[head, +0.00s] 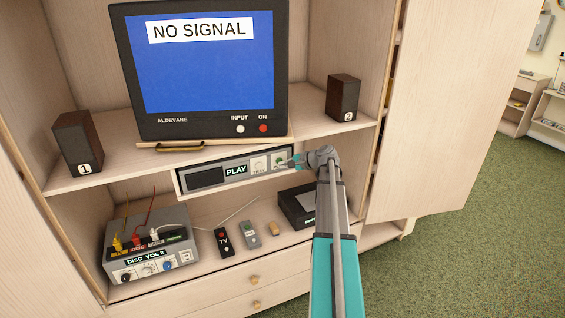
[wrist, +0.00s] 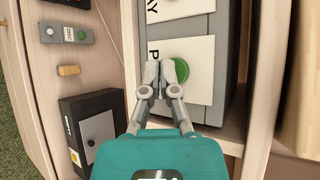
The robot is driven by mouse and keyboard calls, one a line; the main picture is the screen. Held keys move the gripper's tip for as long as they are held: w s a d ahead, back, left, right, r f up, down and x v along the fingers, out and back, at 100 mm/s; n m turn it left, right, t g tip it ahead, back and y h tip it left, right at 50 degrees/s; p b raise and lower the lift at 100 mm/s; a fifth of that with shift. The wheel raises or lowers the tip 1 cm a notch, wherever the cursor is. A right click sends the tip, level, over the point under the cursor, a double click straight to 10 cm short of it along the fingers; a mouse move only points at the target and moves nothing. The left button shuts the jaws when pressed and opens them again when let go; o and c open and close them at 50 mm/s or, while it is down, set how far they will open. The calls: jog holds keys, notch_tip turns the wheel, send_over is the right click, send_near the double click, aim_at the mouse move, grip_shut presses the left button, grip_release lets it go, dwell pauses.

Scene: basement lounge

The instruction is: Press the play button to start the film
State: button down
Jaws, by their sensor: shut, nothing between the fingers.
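The player (head: 208,178) is a grey unit under the shelf, with a dark window and a display (head: 236,171) reading PLAY. Two white plates with round buttons are to its right. The right plate (head: 278,159) carries a green button (wrist: 180,72), clear in the wrist view; its label starts with P and my fingers hide the rest. My gripper (wrist: 164,70) is shut and empty, its fingertips overlapping the button's left part; I cannot tell whether they touch it. In the head view my gripper (head: 296,161) is at the player's right end. The television (head: 205,70) reads NO SIGNAL on blue.
Below are a grey DISC VOL 2 box (head: 150,250) with coloured plugs, a TV remote (head: 224,242), a grey remote (head: 250,235), a small tan block (head: 273,229) and a black box (head: 297,208). Speakers 1 (head: 78,143) and 2 (head: 343,97) flank the television. An open door (head: 450,110) stands right.

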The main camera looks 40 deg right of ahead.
jog(key=shift+s, duration=0.1)
jog(key=shift+s+a, duration=0.25)
jog(key=shift+s, duration=0.7)
jog(key=shift+s+a, duration=0.2)
jog(key=shift+s, duration=0.75)
jog(key=shift+s+a, duration=0.25)
jog(key=shift+s, duration=0.7)
jog(key=shift+w, duration=0.1)
jog(key=s+a+f+n+g, duration=0.1)
jog(key=a+f+n+g, duration=0.25)
jog(key=a, duration=0.85)
jog(key=a+f+n+g, duration=0.3)
jog(key=a+n, duration=0.1)
jog(key=a, duration=0.7)
jog(key=s+a+f+n+g+h, duration=0.2)
jog(key=s+a+n, duration=0.2)
jog(key=a, duration=0.5)
jog(key=s+a+f+n+g+h, duration=0.2)
jog(key=s+a+n, duration=0.3)
jog(key=s+a, duration=0.4)
jog(key=shift+a+f+g+h, duration=0.15)
jog(key=shift+a+g+h, duration=0.35)
jog(key=shift+h, duration=0.3)
jog(key=c, duration=1.3)
grip_release()
jog(key=shift+c, duration=0.2)
